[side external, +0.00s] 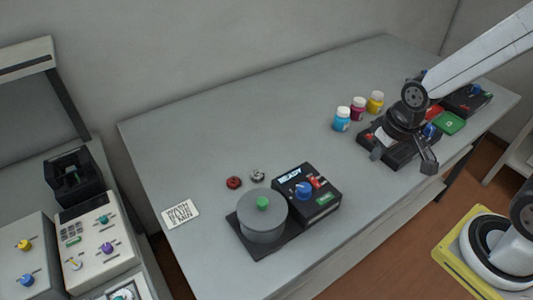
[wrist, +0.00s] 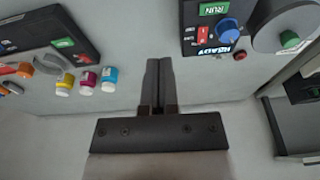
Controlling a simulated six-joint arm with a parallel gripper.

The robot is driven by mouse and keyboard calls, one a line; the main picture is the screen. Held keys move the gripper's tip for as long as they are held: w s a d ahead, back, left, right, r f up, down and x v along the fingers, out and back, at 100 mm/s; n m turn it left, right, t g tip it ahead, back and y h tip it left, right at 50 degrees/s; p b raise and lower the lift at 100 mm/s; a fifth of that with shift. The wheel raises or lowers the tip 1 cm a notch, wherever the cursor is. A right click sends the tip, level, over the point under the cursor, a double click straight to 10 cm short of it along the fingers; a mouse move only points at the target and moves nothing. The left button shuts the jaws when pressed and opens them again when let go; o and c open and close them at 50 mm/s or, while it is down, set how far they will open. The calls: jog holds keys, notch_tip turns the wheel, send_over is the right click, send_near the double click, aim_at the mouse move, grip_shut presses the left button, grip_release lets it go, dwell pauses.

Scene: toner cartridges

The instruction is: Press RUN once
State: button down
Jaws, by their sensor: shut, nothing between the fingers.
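The black control box (side external: 306,193) with a READY display stands on the bench, joined to a grey drum unit (side external: 262,215). Its green RUN button (side external: 324,199) is on the near right part of its top face, beside a blue knob (side external: 304,189) and red switches. In the wrist view the RUN button (wrist: 213,9) shows at the top, right of my fingers. My gripper (wrist: 158,62) is shut and empty, apart from the box. In the side view it is to the right of the box, and its dark parts blend with another black device there.
Cyan, magenta and yellow bottles (side external: 358,108) stand near my gripper. Another black device (side external: 385,150) is below my arm. A red and a grey small part (side external: 234,182) and a printed card (side external: 180,214) lie left of the box. The bench middle is clear.

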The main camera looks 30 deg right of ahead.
jog(key=shift+f+m+g+y, duration=0.5)
jog(key=shift+f+m, duration=0.05)
jog(key=shift+m, duration=0.35)
jog(key=m+t+y, duration=0.1)
jog(key=m+y, duration=0.7)
jog(key=m, duration=0.3)
send_over(328, 196)
jog(key=shift+f, duration=0.3)
jog(key=shift+f, duration=0.15)
jog(key=shift+f, duration=4.25)
